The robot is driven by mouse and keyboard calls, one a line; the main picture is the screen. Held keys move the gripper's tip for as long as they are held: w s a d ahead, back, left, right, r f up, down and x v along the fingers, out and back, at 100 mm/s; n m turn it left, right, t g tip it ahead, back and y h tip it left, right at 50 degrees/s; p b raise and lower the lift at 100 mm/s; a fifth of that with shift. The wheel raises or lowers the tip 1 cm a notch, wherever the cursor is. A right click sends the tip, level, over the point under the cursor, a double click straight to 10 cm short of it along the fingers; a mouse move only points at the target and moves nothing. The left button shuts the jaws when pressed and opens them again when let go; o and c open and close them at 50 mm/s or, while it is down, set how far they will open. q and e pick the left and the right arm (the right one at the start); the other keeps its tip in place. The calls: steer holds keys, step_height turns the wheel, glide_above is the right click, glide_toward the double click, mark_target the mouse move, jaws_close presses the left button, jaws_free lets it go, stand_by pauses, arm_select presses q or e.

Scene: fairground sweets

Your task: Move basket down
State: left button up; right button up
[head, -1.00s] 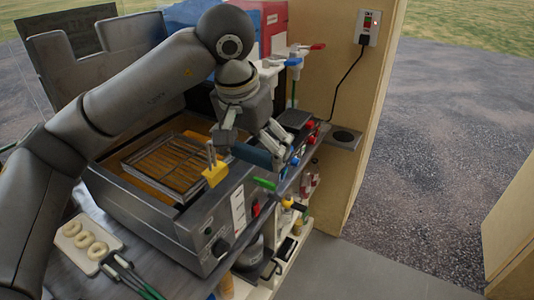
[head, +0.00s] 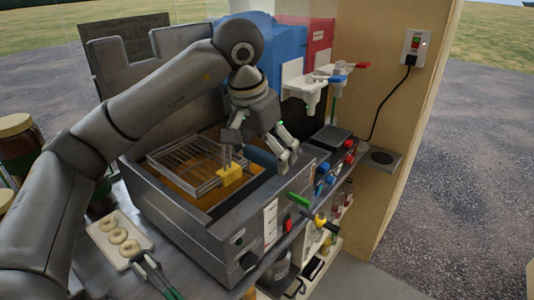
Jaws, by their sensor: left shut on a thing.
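The wire basket (head: 178,152) is in the head view, over the open tank of the grey fryer (head: 190,222). Yellow-orange oil (head: 205,201) shows below and beside it, and the basket seems at least partly above the oil. A yellow block (head: 229,174) sits at the basket's near right side, where the dark blue handle (head: 261,158) starts. My left gripper (head: 265,151) is above the fryer's right side, shut on this handle. The basket's underside is hard to make out. My right gripper is not in view.
A tray (head: 104,240) with ring-shaped doughnuts and tongs (head: 152,268) lie left of the fryer. Coloured levers, including a green one (head: 299,200), stick out at the right. Dispensers (head: 305,88) and a wooden wall (head: 385,110) stand behind. Jars are at the far left.

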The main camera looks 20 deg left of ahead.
arm_select(q)
steer(key=shift+w+a, duration=0.1)
steer(key=shift+w, duration=0.05)
steer(key=shift+s+d, duration=0.2)
steer(key=shift+d, duration=0.15)
stand_by(0.4)
